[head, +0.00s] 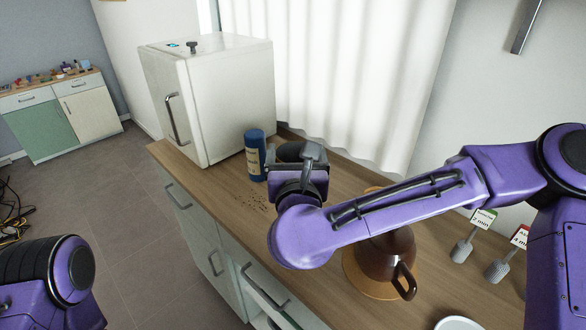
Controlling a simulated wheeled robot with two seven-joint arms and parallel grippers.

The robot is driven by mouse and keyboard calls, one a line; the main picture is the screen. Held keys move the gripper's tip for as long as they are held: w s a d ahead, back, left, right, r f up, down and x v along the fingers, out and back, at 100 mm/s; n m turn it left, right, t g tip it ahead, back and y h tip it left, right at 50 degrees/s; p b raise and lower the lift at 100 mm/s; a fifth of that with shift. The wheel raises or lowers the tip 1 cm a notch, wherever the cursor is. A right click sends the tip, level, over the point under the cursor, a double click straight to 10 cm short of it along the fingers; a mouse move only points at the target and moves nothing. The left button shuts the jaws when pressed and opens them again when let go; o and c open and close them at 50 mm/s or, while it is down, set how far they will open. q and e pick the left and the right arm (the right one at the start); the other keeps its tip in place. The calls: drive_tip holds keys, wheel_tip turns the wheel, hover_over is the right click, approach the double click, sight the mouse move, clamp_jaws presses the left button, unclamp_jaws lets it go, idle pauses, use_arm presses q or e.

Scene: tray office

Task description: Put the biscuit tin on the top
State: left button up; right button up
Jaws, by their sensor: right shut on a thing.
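My right gripper (300,168) is over the wooden worktop (335,180), with its fingers largely hidden by its own wrist. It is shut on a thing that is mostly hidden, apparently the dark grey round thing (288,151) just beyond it. I cannot tell whether this is the biscuit tin. A blue cylinder with a pale label (255,157) stands upright just left of the gripper; I cannot tell whether they touch. The white cabinet with a handle (232,95) stands behind, its flat top showing. My left arm shows at the lower left, its gripper out of view.
Dark crumbs (252,203) lie on the worktop. A brown teapot (385,262) stands on a round wooden board (357,279) under my right forearm. Two tagged holders (463,249) (496,271) and a white dish (458,324) are at the right. A drawer (262,287) seems open below.

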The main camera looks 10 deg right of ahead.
drive_tip(key=shift+w+f, duration=0.5)
drive_tip(key=shift+f, duration=0.2)
drive_tip(key=f, duration=0.4)
drive_tip(key=shift+w+f, duration=0.2)
drive_tip(key=shift+w, duration=0.2)
drive_tip(key=o, duration=1.2)
drive_tip(key=s, duration=0.1)
drive_tip(key=s+b, duration=0.1)
drive_tip(key=s, duration=0.1)
drive_tip(key=shift+s+a, duration=0.1)
drive_tip(key=shift+a, duration=0.3)
drive_tip(key=s, duration=0.3)
drive_tip(key=s+a+b, duration=0.1)
drive_tip(key=s, duration=0.1)
drive_tip(key=s+b, duration=0.1)
drive_tip(key=s, duration=0.2)
drive_tip(key=shift+s+a+r, duration=0.15)
drive_tip(key=shift+s+a, duration=0.15)
